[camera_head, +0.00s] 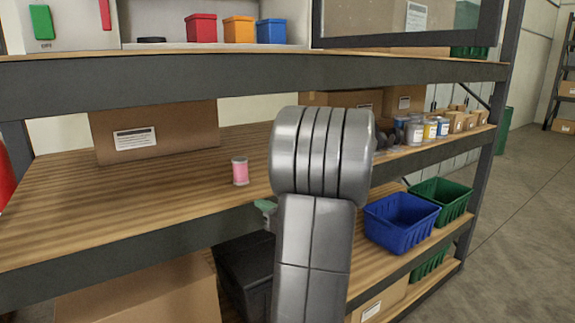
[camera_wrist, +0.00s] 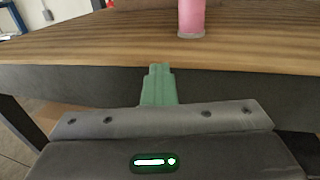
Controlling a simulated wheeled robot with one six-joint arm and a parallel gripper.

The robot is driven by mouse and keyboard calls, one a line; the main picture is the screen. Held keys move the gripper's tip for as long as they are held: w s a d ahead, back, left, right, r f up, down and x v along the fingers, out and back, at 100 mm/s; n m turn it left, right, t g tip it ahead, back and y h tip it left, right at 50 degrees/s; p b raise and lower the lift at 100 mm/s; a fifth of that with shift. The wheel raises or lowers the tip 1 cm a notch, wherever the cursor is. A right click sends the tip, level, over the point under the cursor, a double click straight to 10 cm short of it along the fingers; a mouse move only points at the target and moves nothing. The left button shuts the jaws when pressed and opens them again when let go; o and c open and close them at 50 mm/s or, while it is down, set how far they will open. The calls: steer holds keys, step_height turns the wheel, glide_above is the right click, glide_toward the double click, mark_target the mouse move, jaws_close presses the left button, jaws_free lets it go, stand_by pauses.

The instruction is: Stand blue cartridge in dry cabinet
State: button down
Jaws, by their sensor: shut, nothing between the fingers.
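A blue block-like item (camera_head: 271,31), which may be the blue cartridge, stands at the top of the head view. It is in a white open-fronted cabinet (camera_head: 218,44) on the upper shelf, to the right of an orange one (camera_head: 238,29) and a red one (camera_head: 202,28). A dark-framed clear panel (camera_head: 405,42) is at the cabinet's right. My gripper (camera_head: 265,206) is shut and empty at the front edge of the shelf below; its green fingers also show in the wrist view (camera_wrist: 158,84). The cabinet is out of the wrist view.
A pink jar (camera_head: 240,171) stands on the middle shelf, just beyond my gripper; it also shows in the wrist view (camera_wrist: 191,16). A cardboard box (camera_head: 155,132) stands behind it at left. Blue (camera_head: 401,222) and green (camera_head: 440,198) bins sit lower right. The wooden shelf's left front is bare.

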steer(key=d+f+m+t+h+b, duration=0.1)
steer(key=d+f, duration=0.1)
steer(key=f, duration=1)
steer(key=d+f+t+h+b, duration=0.1)
steer(key=d+f+b, duration=0.1)
steer(key=f, duration=0.9)
steer(key=shift+d+f+m+b, duration=0.3)
steer(key=shift+f+m, duration=0.05)
steer(key=shift+m, duration=0.05)
steer(key=shift+w, duration=0.1)
